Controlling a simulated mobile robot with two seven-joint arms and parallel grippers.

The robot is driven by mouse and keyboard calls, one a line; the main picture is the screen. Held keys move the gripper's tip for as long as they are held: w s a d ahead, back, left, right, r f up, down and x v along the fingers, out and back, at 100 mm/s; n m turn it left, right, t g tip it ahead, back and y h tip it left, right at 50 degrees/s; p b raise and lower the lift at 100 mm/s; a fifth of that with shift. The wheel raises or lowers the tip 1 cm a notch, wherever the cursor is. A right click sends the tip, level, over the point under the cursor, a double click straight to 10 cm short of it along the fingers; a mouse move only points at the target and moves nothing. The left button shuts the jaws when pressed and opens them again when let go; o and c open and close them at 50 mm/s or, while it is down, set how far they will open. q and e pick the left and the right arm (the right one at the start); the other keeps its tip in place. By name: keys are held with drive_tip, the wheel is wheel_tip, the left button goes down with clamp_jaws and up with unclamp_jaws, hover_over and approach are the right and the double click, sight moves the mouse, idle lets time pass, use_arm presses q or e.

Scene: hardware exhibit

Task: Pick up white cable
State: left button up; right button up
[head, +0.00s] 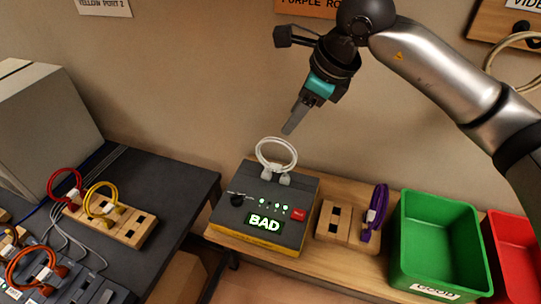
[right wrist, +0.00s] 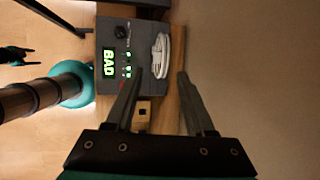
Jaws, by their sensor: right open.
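The white cable (head: 277,154) is a coiled loop with two pale plugs, standing at the back of a dark tester box (head: 229,214) whose display reads BAD. My right gripper (head: 291,127) is just above the loop, apart from it, pointing down. In the head view its fingers overlap. In the right wrist view my right gripper (right wrist: 160,73) is open and empty, its two fingers spread. The white cable (right wrist: 160,56) lies beyond the fingertips, between their lines, at the edge of the tester box. My left gripper does not show in the head view.
A wooden block with a purple cable (head: 375,212) is right of the tester, then a green bin (head: 440,225) and a red bin (head: 512,255). On the dark table at left are red (head: 65,184) and yellow cables (head: 101,197) on a wooden block. A wall stands close behind.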

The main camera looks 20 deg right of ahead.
sight(280, 142)
drive_tip(key=x, duration=0.6)
drive_tip(key=d+x, duration=0.1)
drive_tip(key=x, duration=0.2)
drive_tip(key=shift+w+f, duration=0.1)
drive_tip(key=shift+d+p+x, duration=0.15)
drive_tip(key=shift+p+x, duration=0.15)
drive_tip(key=shift+x, duration=1.2)
drive_tip(key=shift+d+p+x, duration=0.15)
drive_tip(key=shift+p+x, duration=0.15)
drive_tip(key=shift+x, duration=1.2)
clamp_jaws()
